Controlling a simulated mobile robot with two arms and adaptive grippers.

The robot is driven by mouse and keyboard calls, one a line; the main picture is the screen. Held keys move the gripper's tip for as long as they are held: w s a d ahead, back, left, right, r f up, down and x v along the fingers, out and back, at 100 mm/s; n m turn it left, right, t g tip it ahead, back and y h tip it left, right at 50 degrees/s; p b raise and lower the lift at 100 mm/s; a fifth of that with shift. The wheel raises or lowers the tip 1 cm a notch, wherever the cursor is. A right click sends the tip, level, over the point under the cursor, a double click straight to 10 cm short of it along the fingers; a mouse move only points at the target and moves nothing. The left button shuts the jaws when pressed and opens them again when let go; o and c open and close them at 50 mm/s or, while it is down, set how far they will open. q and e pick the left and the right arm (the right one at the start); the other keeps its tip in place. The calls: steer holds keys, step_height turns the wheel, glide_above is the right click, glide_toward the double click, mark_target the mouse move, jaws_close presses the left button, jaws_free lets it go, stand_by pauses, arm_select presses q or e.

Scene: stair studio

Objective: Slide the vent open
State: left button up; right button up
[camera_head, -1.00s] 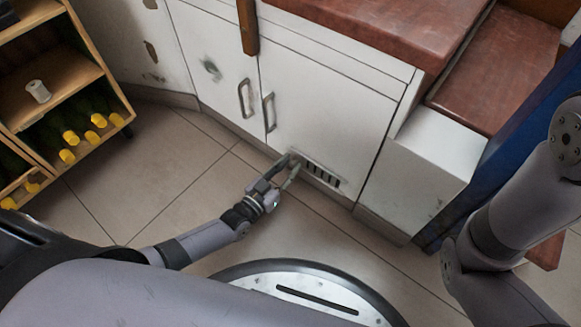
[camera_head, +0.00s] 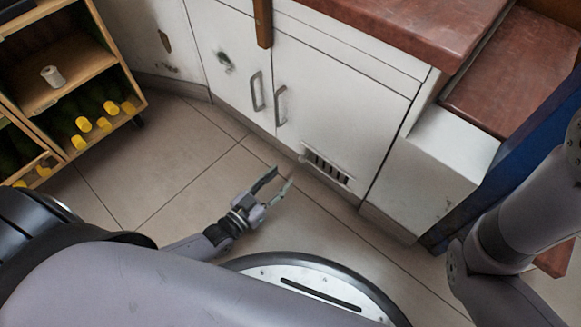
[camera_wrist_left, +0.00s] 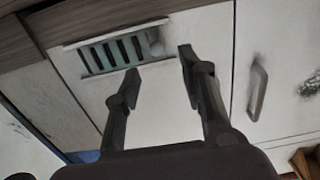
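The vent (camera_head: 326,166) is a small slatted grille low on the white cabinet door, with dark slots showing between its bars. In the left wrist view the vent (camera_wrist_left: 112,52) shows dark slots and a small round knob (camera_wrist_left: 157,47) at one end. My left gripper (camera_head: 284,178) is open and empty, apart from the vent, over the floor to its lower left. In the left wrist view the left gripper's fingers (camera_wrist_left: 158,62) are spread, with nothing between them. My right gripper is out of view; only part of the right arm shows.
Cabinet handles (camera_head: 257,92) stick out above and left of the vent. A wooden shelf (camera_head: 75,85) with several yellow-capped bottles stands at the left. A white block-shaped unit (camera_head: 425,170) stands right of the door. The tiled floor (camera_head: 180,170) before the cabinet is clear.

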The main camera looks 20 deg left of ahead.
arm_select(q)
steer(key=v, duration=0.3)
steer(key=shift+s+a, duration=0.15)
steer(key=shift+s, duration=0.2)
